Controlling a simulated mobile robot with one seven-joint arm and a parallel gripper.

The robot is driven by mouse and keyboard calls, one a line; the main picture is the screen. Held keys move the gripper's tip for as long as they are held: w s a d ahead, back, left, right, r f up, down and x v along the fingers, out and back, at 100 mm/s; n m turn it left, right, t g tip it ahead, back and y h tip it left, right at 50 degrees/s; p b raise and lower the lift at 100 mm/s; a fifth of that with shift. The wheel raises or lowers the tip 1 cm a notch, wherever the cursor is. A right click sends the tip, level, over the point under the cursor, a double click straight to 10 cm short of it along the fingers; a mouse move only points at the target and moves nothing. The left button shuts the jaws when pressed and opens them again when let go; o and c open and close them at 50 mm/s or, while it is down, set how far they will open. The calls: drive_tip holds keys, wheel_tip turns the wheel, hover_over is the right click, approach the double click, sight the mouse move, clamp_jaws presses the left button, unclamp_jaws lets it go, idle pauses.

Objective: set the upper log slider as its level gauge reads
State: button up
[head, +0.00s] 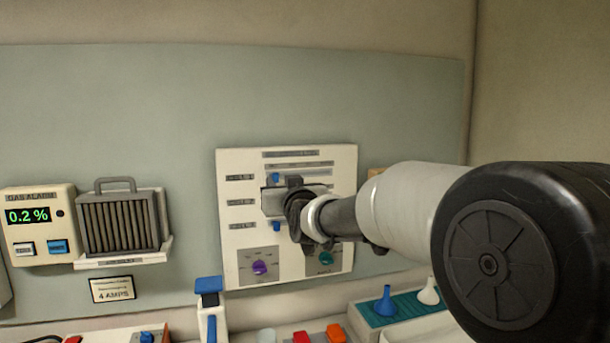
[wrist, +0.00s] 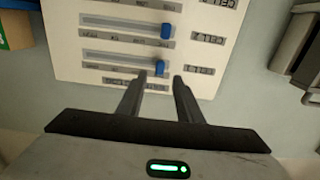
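The white panel (head: 345,172) on the wall carries log sliders with blue knobs. The upper slider's knob (head: 276,177) is near the left end in the head view. The wrist view shows the panel upside down; there this knob (wrist: 159,66) is toward the right end of its track (wrist: 115,57). My gripper (wrist: 160,76) is open, its fingertips apart on either side of that knob, with gaps showing. Another blue knob (wrist: 165,31) shows beyond it. My gripper (head: 288,190) hides the panel's middle in the head view. I cannot make out a level gauge reading.
A purple knob (head: 260,267) and a teal knob (head: 325,258) are low on the panel. A gas alarm (head: 38,238) and a grey ribbed unit (head: 120,225) are to the left. Blue and white funnels (head: 385,304) stand below right. The wall above the panel is clear.

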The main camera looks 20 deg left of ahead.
sight(276, 177)
drive_tip(key=p+x, duration=0.1)
drive_tip(key=x, duration=0.4)
drive_tip(key=shift+w+a, duration=0.1)
drive_tip(key=shift+w, duration=0.05)
clamp_jaws()
